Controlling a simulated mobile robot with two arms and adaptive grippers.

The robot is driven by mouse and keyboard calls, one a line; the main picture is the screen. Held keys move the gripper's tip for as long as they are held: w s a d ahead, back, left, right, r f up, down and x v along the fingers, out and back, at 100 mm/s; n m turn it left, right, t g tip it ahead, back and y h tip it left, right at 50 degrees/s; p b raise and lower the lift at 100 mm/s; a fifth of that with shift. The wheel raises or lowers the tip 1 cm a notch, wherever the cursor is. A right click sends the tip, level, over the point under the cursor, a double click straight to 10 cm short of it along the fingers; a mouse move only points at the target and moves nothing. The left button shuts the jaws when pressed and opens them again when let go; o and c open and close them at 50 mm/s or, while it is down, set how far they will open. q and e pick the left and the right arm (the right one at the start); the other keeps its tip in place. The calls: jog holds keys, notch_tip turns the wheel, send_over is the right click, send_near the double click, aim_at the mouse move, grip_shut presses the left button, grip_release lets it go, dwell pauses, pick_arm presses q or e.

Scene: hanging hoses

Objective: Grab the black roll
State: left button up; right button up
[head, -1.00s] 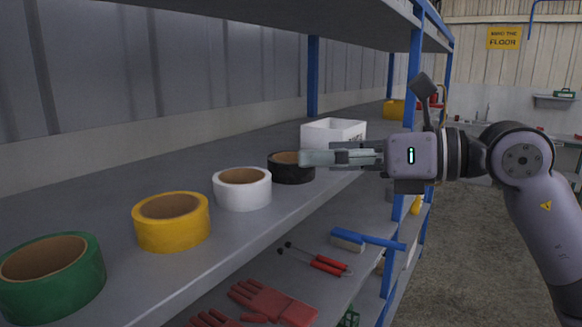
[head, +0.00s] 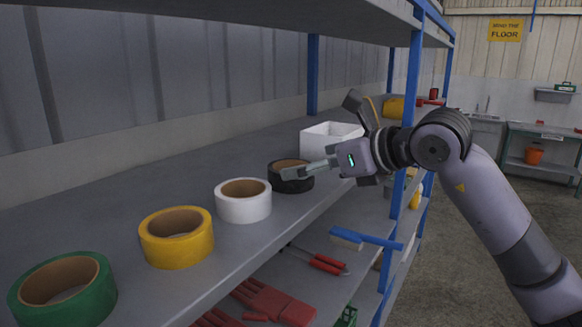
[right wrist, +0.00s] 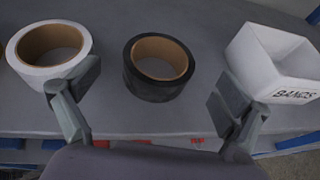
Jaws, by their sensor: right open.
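The black roll (head: 290,184) lies flat on the shelf, between the white roll and the white box. In the right wrist view the black roll (right wrist: 157,72) shows whole, with its brown core, ahead of and between my open fingers. My right gripper (head: 290,173) is open and empty. My left gripper is not in view.
The white roll (head: 243,208), yellow roll (head: 190,248) and green roll (head: 95,300) stand in a row to the left. A white box (head: 318,143) is just beyond the black roll. A blue post (head: 413,85) rises beside my right arm. Red gloves and tools lie on the shelf below.

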aim_at(291, 166)
jog(key=shift+w+a+f+p, duration=0.15)
jog(key=shift+w+a+p, duration=0.2)
jog(key=shift+a+p, duration=0.05)
jog(key=p+x, duration=0.2)
jog(key=x, duration=0.2)
jog(key=shift+w+a+f, duration=0.1)
jog(key=shift+a+f, duration=0.05)
jog(key=shift+w+f, duration=0.1)
jog(key=shift+c, duration=0.7)
jog(key=c, duration=1.2)
